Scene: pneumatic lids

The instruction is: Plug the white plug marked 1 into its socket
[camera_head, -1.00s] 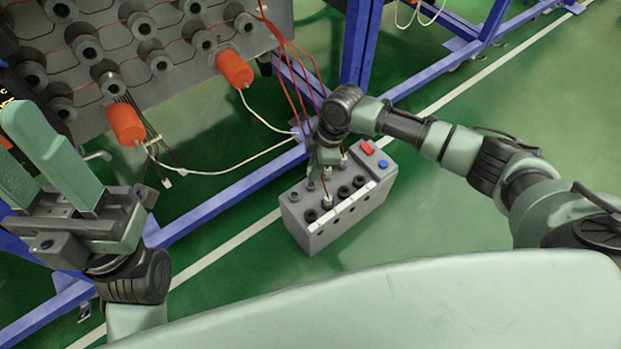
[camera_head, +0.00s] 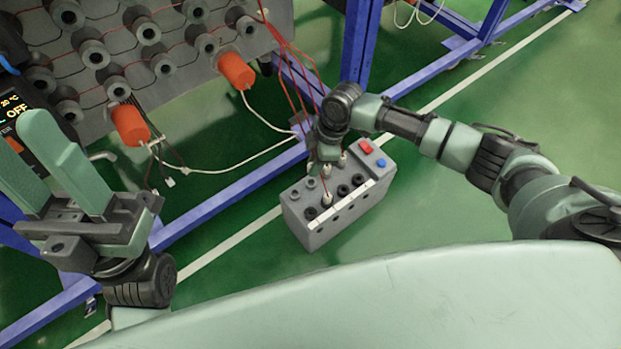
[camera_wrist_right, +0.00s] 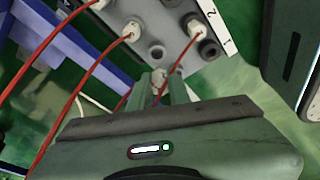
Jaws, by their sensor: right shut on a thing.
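My right gripper (camera_head: 322,160) is low over the grey socket box (camera_head: 318,238). In the right wrist view its fingers (camera_wrist_right: 160,83) are shut on a small whitish plug (camera_wrist_right: 160,74), mostly hidden between them; no number on it is readable. The box's white strip reads 1 and 2 in the wrist view (camera_wrist_right: 227,44). A dark round socket (camera_wrist_right: 209,48) beside the 1 looks empty. Another white plug (camera_wrist_right: 191,24) with a red cable sits near the 2. The held plug appears close to the box edge; I cannot tell whether it touches. My left gripper (camera_head: 32,145) is open and empty.
More white plugs with red cables (camera_wrist_right: 131,32) stand on the box. The cables run close past my right gripper. A red button (camera_head: 366,147) and a blue button (camera_head: 381,162) are on the box's end. Blue frame beams (camera_head: 215,205) and a grey panel with orange cylinders (camera_head: 236,70) lie behind.

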